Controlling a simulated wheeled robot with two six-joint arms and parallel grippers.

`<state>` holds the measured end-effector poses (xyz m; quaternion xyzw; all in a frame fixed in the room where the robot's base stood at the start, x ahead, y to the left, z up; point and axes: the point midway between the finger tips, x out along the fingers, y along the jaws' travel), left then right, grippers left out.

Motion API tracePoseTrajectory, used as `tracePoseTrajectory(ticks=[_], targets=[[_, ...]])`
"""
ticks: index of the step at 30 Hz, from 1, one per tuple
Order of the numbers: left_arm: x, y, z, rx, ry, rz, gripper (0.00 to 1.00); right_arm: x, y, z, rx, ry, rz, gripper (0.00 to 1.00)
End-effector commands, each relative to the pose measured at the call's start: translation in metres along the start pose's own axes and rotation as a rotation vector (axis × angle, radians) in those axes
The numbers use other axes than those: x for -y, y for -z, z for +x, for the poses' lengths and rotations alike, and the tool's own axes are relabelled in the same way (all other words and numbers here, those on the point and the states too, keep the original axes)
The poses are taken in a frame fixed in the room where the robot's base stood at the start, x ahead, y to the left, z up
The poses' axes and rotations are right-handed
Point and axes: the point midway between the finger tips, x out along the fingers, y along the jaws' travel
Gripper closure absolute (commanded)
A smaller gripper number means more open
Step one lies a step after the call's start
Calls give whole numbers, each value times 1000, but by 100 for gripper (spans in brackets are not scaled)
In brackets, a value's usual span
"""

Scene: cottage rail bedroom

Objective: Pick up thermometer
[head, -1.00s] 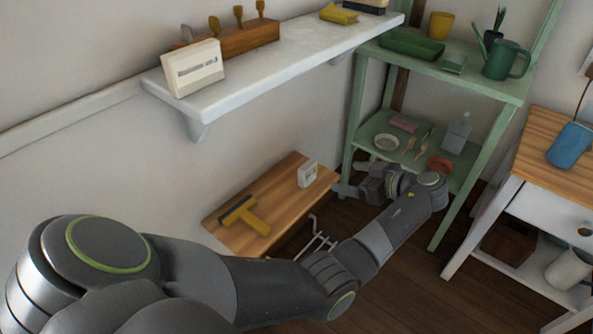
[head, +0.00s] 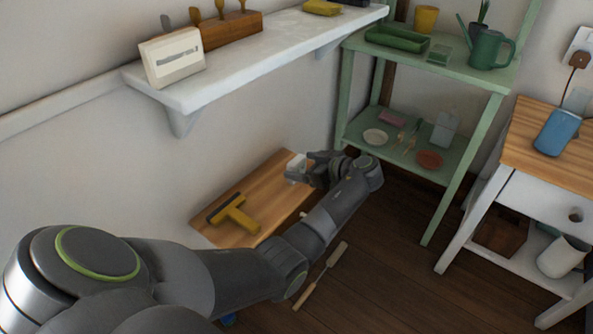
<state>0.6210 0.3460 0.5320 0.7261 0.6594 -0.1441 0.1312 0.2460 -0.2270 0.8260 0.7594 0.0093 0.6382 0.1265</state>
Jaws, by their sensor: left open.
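The thermometer, a small white box-like device (head: 296,162), stands at the far right end of a low wooden bench top (head: 273,185). My left gripper (head: 300,174) is open at the thermometer, its fingers close around or beside it. The gripper hides part of the thermometer's right side and lower part, so I cannot tell if the fingers touch it. My right gripper is not in view.
A yellow squeegee-like tool (head: 236,213) lies on the bench top. A white wall shelf (head: 235,80) overhangs behind, carrying a larger white device (head: 172,57). A green shelf unit (head: 440,160) stands right of the gripper. A wooden-handled tool (head: 322,275) lies on the floor.

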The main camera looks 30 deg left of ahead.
Motion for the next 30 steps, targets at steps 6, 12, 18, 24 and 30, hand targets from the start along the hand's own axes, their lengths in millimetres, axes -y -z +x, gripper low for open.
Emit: tracePoseTrajectory(ticks=[6, 12, 18, 24, 30], targets=[[3, -1, 34, -3, 3, 0, 20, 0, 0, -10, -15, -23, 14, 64], [2, 0, 46, 0, 0, 1, 20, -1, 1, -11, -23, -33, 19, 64], [2, 0, 45, 0, 0, 0, 30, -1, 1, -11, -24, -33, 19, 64], [2, 0, 45, 0, 0, 0, 57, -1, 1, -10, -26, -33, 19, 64], [2, 1, 45, 0, 0, 0, 68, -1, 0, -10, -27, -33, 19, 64]])
